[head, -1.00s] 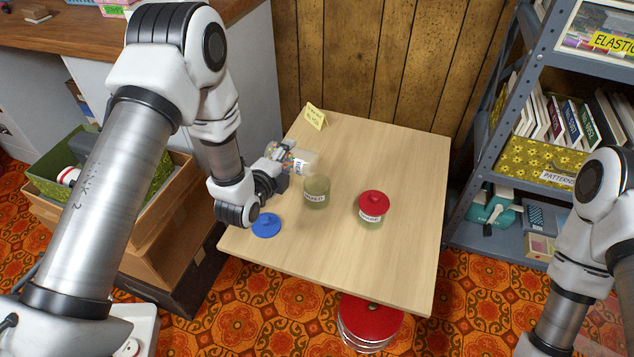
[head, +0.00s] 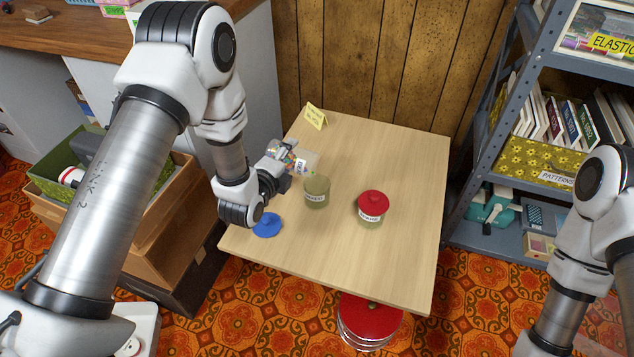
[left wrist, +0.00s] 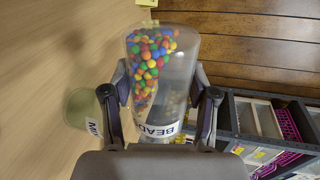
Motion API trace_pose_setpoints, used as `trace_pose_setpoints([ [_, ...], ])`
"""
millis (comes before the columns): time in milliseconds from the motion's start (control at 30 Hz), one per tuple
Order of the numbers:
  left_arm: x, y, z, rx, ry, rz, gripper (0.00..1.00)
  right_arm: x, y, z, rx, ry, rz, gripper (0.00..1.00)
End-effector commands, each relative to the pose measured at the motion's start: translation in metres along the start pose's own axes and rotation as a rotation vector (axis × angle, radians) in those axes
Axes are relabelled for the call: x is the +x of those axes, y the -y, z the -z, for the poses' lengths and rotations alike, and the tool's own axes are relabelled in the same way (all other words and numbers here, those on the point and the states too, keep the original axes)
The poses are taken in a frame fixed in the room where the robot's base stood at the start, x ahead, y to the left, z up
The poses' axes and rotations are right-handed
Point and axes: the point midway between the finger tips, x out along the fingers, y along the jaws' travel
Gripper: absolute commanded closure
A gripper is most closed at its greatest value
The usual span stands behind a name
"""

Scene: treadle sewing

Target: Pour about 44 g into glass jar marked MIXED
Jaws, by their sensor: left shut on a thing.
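My left gripper (head: 281,164) is shut on a clear jar of coloured beads (head: 302,158), held tilted above the table. In the left wrist view the bead jar (left wrist: 160,62), labelled BEADS, sits between the two fingers, with beads gathered along one side. The glass jar marked MIXED (head: 317,191) stands upright and open, just right of and below the held jar. It also shows in the left wrist view (left wrist: 84,108), partly behind a finger. I see no beads falling. My right gripper is out of view.
A jar with a red lid (head: 372,208) stands right of the MIXED jar. A blue lid (head: 267,225) lies at the left edge of the wooden table (head: 400,155). A yellow note (head: 315,116) stands at the back. The table's right side is clear.

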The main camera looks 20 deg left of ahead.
Motion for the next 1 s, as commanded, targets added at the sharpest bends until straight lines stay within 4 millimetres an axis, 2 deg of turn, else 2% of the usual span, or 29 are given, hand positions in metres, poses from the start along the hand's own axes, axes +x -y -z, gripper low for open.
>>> trace_pose_setpoints([
  [1000,-0.0015,0.0056,0.003,0.079,0.021,0.0,0.78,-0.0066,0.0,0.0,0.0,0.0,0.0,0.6],
])
